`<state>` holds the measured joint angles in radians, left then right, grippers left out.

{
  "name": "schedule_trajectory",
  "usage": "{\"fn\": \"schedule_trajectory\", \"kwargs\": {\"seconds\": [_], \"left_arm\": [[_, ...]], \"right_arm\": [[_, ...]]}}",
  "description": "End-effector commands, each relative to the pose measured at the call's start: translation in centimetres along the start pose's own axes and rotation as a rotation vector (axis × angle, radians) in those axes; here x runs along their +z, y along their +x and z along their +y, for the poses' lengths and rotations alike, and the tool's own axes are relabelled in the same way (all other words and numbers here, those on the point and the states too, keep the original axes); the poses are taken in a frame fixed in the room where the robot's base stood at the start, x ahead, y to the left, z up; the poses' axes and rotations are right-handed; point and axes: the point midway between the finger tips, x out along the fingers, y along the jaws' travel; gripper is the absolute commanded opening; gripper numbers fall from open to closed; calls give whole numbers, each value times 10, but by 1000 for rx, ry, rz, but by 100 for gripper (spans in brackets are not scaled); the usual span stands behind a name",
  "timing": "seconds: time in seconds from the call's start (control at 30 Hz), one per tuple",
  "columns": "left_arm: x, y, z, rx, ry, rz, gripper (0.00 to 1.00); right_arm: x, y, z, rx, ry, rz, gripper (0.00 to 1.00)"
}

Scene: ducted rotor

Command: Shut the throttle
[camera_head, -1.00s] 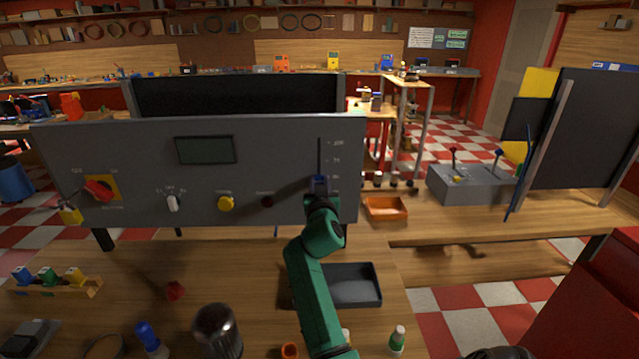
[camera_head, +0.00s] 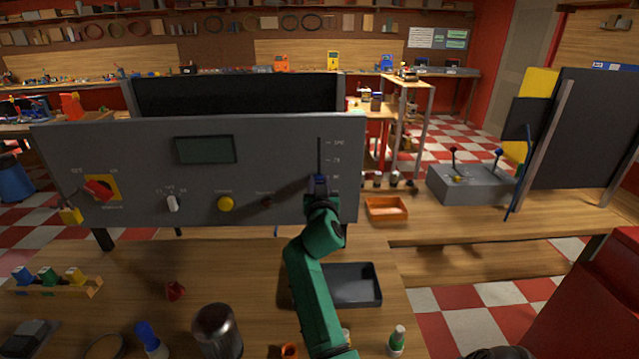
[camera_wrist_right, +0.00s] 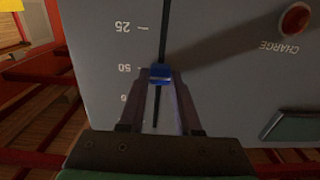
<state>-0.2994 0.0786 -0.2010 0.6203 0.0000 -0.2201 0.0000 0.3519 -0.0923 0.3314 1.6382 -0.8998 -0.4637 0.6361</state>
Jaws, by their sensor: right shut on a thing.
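The throttle is a slider with a blue knob (camera_wrist_right: 160,75) in a dark slot on the grey panel (camera_head: 290,140). My right gripper (camera_wrist_right: 159,80) has its two fingers on either side of the blue knob and is shut on it. In the wrist view, where the panel lettering is upside down, the knob is at about the 50 mark. The slot runs on past it towards the 25 mark. In the head view the knob (camera_head: 318,182) is partly hidden by my right gripper, near the panel's right end. My left gripper is out of view.
The panel also carries a red switch (camera_head: 98,189), a yellow button (camera_head: 225,204), a screen (camera_head: 205,149) and a charge lamp (camera_wrist_right: 295,19). A black tray (camera_head: 352,285) and an orange tray (camera_head: 386,208) lie nearby. Bottles stand at the front edge.

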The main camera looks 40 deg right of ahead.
Motion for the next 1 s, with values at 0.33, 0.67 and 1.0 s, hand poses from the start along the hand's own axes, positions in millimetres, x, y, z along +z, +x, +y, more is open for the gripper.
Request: {"fn": "schedule_trajectory", "kwargs": {"seconds": [0.33,0.67,1.0], "left_arm": [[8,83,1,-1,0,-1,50],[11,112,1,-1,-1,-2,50],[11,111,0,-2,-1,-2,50]], "right_arm": [[80,0,0,0,2,-5,0],[107,0,0,1,1,-5,0],[108,0,0,1,0,-10,62]]}}
